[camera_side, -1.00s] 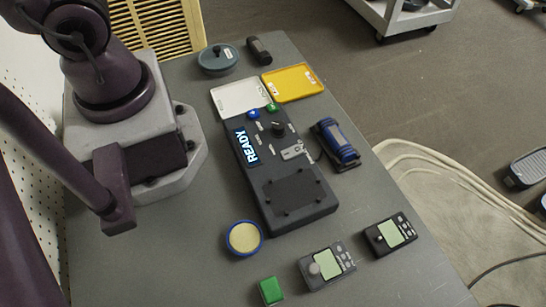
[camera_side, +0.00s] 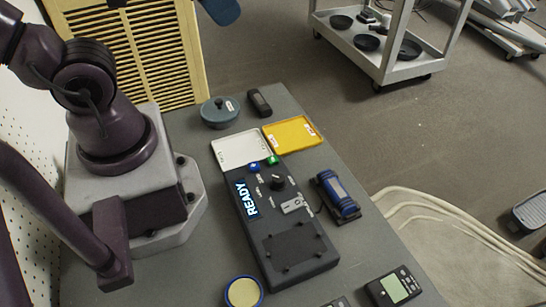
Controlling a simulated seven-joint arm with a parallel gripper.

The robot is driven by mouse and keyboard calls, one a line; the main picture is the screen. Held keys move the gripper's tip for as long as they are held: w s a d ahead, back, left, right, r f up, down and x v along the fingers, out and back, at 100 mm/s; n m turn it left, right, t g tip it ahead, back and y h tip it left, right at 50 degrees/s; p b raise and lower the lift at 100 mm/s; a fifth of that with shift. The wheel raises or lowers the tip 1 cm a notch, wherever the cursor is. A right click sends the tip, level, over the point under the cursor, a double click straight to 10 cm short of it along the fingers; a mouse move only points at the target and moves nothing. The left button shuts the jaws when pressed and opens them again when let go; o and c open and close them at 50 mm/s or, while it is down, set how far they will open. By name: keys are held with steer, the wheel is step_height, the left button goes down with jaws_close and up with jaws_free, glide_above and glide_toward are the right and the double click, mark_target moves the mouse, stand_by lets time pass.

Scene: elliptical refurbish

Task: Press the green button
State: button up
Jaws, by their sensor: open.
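A dark control box (camera_side: 301,262) lies on the grey table, with a lit READY display (camera_side: 246,198) along its left side. The small green button (camera_side: 272,160) is at the box's far end, beside a blue button (camera_side: 254,168). A black knob (camera_side: 278,183) sits nearer on the same box. Nothing touches the green button in this view. My gripper is out of view; only my purple arm links and base show at left.
A white tray (camera_side: 240,148) and a yellow tray (camera_side: 291,134) lie just beyond the box. A lidded blue-grey pot (camera_side: 220,112) stands behind them. A blue cylindrical device (camera_side: 338,195) lies right of the box. A yellow-topped round dish (camera_side: 243,292) and a meter (camera_side: 393,288) are near the front.

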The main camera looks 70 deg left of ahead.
jaws_close()
stand_by(1.6)
